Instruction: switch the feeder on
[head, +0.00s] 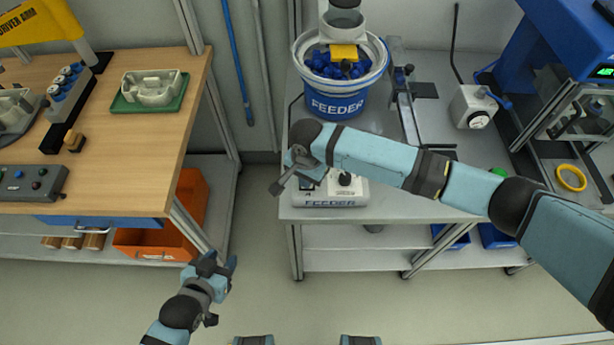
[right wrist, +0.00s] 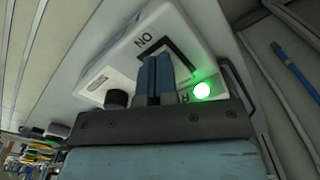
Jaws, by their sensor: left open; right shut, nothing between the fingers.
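The feeder control box (head: 330,196) is white, marked FEEDER, and sits at the front left corner of the grey bench. In the right wrist view, the box (right wrist: 117,68) shows a dark-framed switch (right wrist: 182,57) beside the letters ON, a black knob (right wrist: 117,98) and a green lamp (right wrist: 202,90) that glows. My right gripper (right wrist: 154,75) is shut and empty, its fingertips at the switch and partly hiding it; I cannot tell whether they touch. In the head view, my right wrist hides part of the box. My left gripper (head: 221,272) is open and empty over the floor.
A gap of floor separates the benches.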

